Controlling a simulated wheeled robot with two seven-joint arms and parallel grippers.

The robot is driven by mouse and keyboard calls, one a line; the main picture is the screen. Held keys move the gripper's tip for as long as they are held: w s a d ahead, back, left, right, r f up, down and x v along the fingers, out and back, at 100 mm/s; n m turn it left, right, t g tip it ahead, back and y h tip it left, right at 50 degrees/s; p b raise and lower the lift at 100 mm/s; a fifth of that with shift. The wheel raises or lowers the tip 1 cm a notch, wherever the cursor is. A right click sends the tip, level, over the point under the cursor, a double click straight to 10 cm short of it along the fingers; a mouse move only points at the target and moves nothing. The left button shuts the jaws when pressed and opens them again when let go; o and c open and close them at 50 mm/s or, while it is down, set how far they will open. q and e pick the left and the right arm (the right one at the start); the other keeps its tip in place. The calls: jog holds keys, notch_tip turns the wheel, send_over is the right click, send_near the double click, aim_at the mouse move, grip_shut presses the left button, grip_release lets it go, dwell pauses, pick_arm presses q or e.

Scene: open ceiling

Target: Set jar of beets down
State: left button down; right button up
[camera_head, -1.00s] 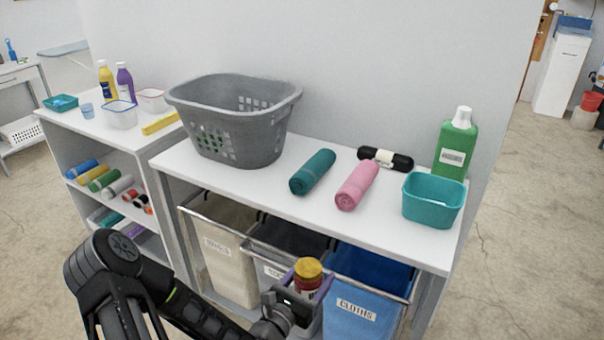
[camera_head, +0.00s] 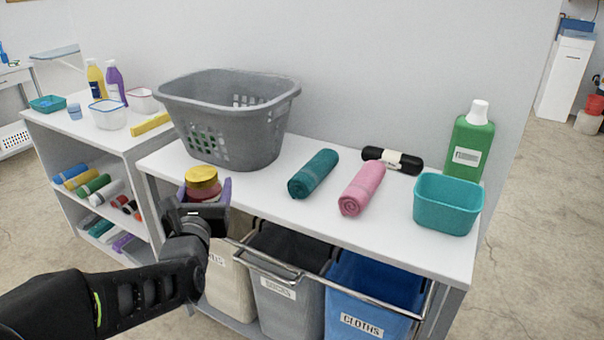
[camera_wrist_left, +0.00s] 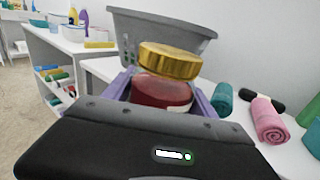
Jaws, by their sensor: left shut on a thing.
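The jar of beets (camera_head: 202,184) has a gold lid and dark red contents. My left gripper (camera_head: 204,196) is shut on it, with purple fingers on either side. The jar looks upright in the head view, at the front left edge of the white shelf unit's top (camera_head: 270,190), in front of the grey basket. I cannot tell whether it touches the top. In the left wrist view the jar (camera_wrist_left: 163,90) stands between the fingers (camera_wrist_left: 160,95), slightly tilted in the picture, its lower part hidden by the gripper. My right gripper is not in view.
A grey laundry basket (camera_head: 230,120) stands behind the jar. Labelled bins (camera_head: 365,298) hang below. Bare top shows before the basket.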

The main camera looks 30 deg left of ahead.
pick_arm(q)
jog(key=shift+w+r, duration=0.1)
jog(key=shift+r, duration=0.05)
jog(key=shift+w, duration=0.25)
jog(key=w+f+p, duration=0.1)
jog(key=w, duration=0.5)
jog(key=w+f+p, duration=0.1)
jog(key=w, duration=0.5)
jog(key=w+f+p, duration=0.1)
jog(key=w, duration=0.6)
jog(key=shift+a, duration=0.2)
jog(key=shift+f, duration=0.15)
